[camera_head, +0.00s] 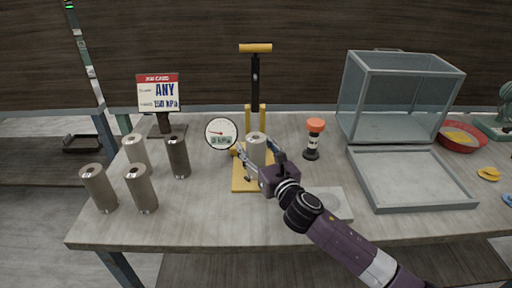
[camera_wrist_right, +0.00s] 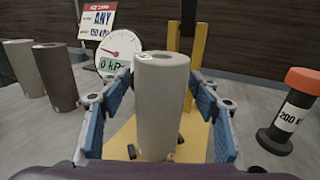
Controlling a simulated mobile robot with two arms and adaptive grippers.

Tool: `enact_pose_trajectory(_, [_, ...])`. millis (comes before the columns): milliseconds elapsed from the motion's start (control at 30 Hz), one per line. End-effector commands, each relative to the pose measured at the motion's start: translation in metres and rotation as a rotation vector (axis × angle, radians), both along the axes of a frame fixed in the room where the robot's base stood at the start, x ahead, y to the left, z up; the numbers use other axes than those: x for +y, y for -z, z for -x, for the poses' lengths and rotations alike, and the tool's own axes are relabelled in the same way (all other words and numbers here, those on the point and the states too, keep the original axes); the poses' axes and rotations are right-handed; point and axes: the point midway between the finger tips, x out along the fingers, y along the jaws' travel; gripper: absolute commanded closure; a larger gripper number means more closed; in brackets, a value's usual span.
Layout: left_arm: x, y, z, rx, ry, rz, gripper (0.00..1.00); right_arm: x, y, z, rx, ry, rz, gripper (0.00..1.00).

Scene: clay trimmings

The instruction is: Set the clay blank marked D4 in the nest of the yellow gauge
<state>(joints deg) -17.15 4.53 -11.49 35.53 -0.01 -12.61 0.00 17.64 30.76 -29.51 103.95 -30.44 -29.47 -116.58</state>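The yellow gauge (camera_head: 240,184) stands mid-table, with a yellow base, a post and a T-handle. Its round dial (camera_head: 221,133) shows 0 kPa. A pale grey clay blank (camera_head: 256,150) stands upright over the base, in front of the post. It also fills the middle of the right wrist view (camera_wrist_right: 161,110). My right gripper (camera_head: 258,155) is open around this blank, with a blue-padded finger on each side and gaps visible. No D4 mark is readable. My left gripper is not in view.
Several other clay blanks (camera_head: 141,188) stand at the left, near a sign card (camera_head: 158,93). An orange-capped weight (camera_head: 313,140) stands right of the gauge. A glass case (camera_head: 400,97), a grey tray (camera_head: 412,180) and a red bowl (camera_head: 460,138) are farther right.

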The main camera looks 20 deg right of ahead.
Motion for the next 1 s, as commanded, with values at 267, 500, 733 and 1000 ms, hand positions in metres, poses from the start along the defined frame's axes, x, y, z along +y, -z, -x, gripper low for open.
enact_pose_trajectory(267, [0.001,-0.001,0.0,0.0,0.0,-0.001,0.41,0.0,-0.001,0.0,0.0,0.0,0.0,0.41])
enact_pose_trajectory(500, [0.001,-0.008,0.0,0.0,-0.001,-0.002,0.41,-0.002,-0.002,0.021,0.003,-0.001,0.001,0.41])
enact_pose_trajectory(733, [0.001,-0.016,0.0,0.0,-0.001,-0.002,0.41,-0.007,-0.002,0.065,0.004,-0.001,0.002,0.41])
enact_pose_trajectory(1000, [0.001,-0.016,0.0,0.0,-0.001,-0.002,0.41,-0.012,-0.001,0.106,0.003,0.0,0.0,0.41])
